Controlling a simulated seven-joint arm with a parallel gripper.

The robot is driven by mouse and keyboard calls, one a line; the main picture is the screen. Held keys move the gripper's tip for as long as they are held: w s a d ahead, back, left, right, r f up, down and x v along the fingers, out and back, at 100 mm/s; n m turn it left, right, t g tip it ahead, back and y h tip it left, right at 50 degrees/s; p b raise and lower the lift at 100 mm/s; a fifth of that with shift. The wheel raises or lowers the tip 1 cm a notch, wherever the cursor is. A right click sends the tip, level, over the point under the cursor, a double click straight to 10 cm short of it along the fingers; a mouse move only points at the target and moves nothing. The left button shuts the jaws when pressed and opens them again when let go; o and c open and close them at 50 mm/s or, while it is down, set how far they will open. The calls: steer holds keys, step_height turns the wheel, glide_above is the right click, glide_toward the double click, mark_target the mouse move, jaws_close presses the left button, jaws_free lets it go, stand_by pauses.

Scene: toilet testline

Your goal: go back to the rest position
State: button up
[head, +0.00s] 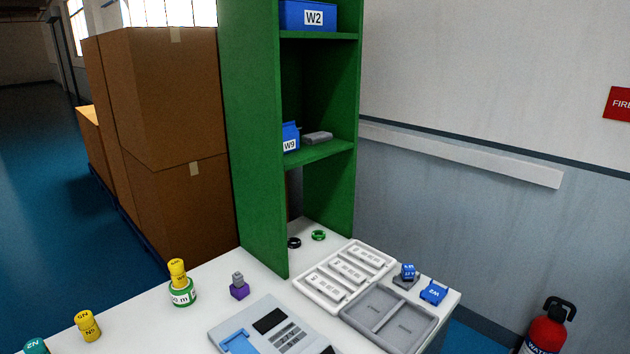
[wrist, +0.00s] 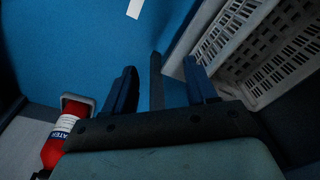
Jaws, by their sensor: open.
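My gripper (wrist: 160,92) shows in the wrist view, its two dark blue fingers apart with nothing held between them. It points over the blue floor (wrist: 70,40), away from the table. My gripper does not show in the head view. The white table (head: 135,310) in the head view is free of my arm.
A green shelf (head: 258,130) stands at the table's back. The table bears a grey tray (head: 388,318), a white tray (head: 308,287), a grey device (head: 300,343) and yellow cylinders (head: 88,326). A fire extinguisher (head: 545,335) and a pale slatted crate (wrist: 262,58) stand near.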

steer(key=s+a+f+g, duration=0.2)
steer(key=s+a, duration=0.3)
steer(key=s, duration=0.4)
steer(key=s+a+f+g, duration=0.3)
steer(key=s+a, duration=0.3)
steer(key=s, duration=0.3)
steer(key=s+a+f+n+g, duration=0.1)
steer(key=s+a+f+g, duration=0.1)
steer(key=s+a, duration=0.4)
steer(key=s+f, duration=0.1)
steer(key=s, duration=0.2)
steer(key=shift+a, duration=0.2)
